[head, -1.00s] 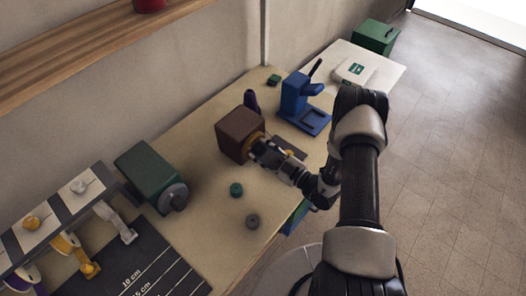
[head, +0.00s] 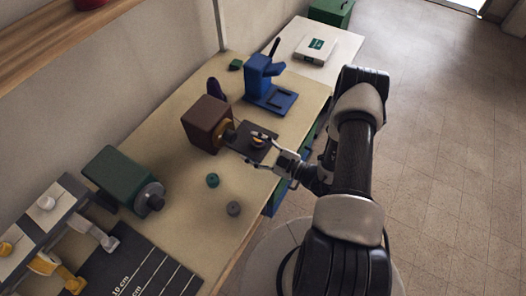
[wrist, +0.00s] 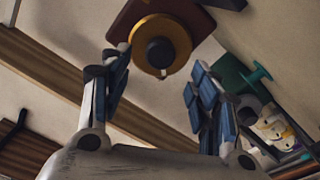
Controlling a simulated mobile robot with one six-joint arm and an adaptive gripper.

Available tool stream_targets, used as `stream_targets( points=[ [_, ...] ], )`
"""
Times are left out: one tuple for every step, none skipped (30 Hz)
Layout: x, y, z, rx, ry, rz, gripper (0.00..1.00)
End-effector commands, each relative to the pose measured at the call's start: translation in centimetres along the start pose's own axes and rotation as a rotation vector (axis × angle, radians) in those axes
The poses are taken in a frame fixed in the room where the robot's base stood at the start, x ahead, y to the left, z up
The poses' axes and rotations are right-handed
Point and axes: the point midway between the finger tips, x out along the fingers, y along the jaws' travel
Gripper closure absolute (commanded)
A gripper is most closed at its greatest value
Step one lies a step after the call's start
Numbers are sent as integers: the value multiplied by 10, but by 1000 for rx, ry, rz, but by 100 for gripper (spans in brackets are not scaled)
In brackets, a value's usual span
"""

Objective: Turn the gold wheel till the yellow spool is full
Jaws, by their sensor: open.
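The gold wheel (head: 226,130) is on the side of a brown box (head: 206,122) on the workbench. In the wrist view the gold wheel (wrist: 178,38) has a dark round hub and faces me. My gripper (wrist: 158,75) is open, its two fingers spread apart below the wheel with nothing between them. In the head view my gripper (head: 250,148) stands a short way right of the wheel. A small yellow and white object (head: 258,141) lies near the fingers over a dark plate. A yellow strip (head: 45,263) hangs from the rack at lower left. I cannot tell which is the spool or how full it is.
A green box with a grey wheel (head: 118,172) stands left of the brown box. A blue stand (head: 262,82) is behind it. Small teal (head: 212,180) and grey (head: 234,208) knobs lie on the bench in front. A ruled dark mat (head: 140,262) is at lower left.

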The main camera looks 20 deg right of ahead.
Motion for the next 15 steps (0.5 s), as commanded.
stream_targets(
  points=[
    [-11,1,1,1,-4,5,44],
    [-16,1,1,1,-4,5,44],
    [-22,1,1,1,-3,3,44],
    [-26,1,1,1,-3,4,44],
    [-29,1,1,1,-2,2,44],
    [-33,1,1,0,-2,3,44],
    [-35,1,1,0,-2,2,44],
    [-37,0,0,0,-1,1,44],
    [-39,0,0,0,-1,0,44],
    [-40,0,0,0,-1,0,44],
    [-41,0,0,0,-1,0,44],
    [-42,0,0,0,-1,-1,44],
    [-42,0,0,0,-1,-1,44],
    [-42,0,0,0,-1,-1,44],
    [-42,0,0,0,-1,-1,44]
  ],
)
